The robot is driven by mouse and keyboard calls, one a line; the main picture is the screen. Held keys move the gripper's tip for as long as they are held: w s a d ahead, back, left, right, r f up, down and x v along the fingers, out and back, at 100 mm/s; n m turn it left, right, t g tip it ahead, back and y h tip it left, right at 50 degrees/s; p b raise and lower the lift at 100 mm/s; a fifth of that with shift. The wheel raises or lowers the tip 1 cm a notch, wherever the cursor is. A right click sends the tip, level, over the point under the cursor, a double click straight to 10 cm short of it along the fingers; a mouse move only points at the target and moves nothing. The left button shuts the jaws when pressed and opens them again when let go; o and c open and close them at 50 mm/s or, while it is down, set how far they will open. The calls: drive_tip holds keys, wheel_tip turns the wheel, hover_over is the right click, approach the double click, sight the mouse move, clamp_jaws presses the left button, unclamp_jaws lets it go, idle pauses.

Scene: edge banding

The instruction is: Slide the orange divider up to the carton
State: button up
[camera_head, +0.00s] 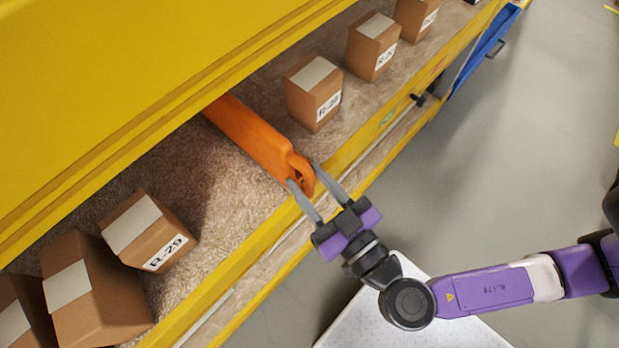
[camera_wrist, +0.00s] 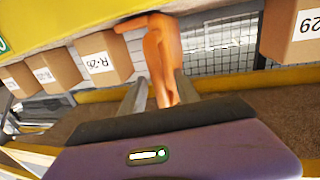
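The orange divider (camera_head: 255,138) lies across the shelf, its slotted front end at the yellow front rail. It also shows in the wrist view (camera_wrist: 161,58). My gripper (camera_head: 303,174) is at this front end, one finger on each side. The fingers stand apart; I cannot tell whether either touches the divider. They also show in the wrist view (camera_wrist: 160,95). A carton (camera_head: 314,92), its label like R-28 or R-26, stands right of the divider with a small gap. Carton R-29 (camera_head: 148,232) stands left, across a wider bare stretch. The divider's rear end is hidden under the upper yellow beam.
More cartons stand farther right, such as one (camera_head: 372,46), and others at the lower left (camera_head: 90,290). The yellow front rail (camera_head: 240,275) runs along the shelf edge. The upper yellow beam (camera_head: 130,80) overhangs the shelf. Carpet-like deck (camera_head: 225,200) between divider and R-29 is clear.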

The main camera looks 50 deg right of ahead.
clamp_jaws()
idle(1.3)
